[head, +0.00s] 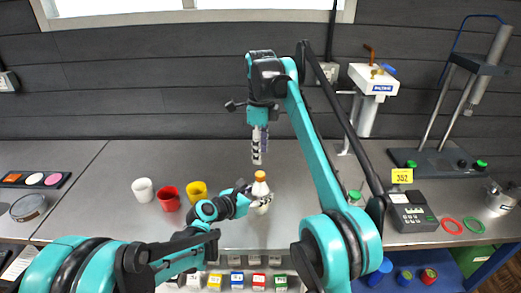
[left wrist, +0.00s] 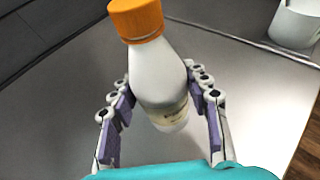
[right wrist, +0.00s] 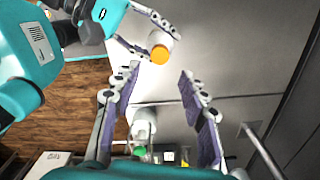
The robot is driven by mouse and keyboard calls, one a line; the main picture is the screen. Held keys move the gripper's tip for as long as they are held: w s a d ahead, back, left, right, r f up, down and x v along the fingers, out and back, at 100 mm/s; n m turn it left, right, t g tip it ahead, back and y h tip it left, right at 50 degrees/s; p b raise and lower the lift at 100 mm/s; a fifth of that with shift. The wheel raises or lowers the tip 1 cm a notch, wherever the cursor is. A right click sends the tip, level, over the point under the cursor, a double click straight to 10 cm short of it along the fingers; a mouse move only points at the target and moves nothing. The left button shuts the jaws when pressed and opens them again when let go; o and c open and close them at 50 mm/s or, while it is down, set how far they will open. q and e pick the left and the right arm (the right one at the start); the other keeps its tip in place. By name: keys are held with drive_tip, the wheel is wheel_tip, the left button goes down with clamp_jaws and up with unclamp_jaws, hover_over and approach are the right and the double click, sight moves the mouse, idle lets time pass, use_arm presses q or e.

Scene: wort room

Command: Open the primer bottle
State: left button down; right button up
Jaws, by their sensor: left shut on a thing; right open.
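The primer bottle (head: 261,190) is white with an orange cap (head: 260,175). In the left wrist view the bottle (left wrist: 160,85) stands between the fingers of my left gripper (left wrist: 163,115), which is shut on its body below the shoulder. The orange cap (left wrist: 135,18) is on the bottle. My right gripper (head: 258,160) points down above the bottle, a clear gap over the cap, open and empty. In the right wrist view the cap (right wrist: 159,54) lies beyond the fingertips of my right gripper (right wrist: 158,85).
White (head: 143,190), red (head: 169,197) and yellow (head: 197,191) cups stand left of the bottle on the steel bench (head: 90,215). A grey device (head: 412,212) and red and green rings lie to the right. Small coloured containers line a shelf below the front edge.

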sight(260, 174)
drive_tip(key=m, duration=0.4)
drive_tip(key=shift+m, duration=0.3)
drive_tip(key=shift+f+m, duration=0.1)
drive_tip(key=shift+m, duration=0.4)
drive_tip(key=shift+f, duration=3.9)
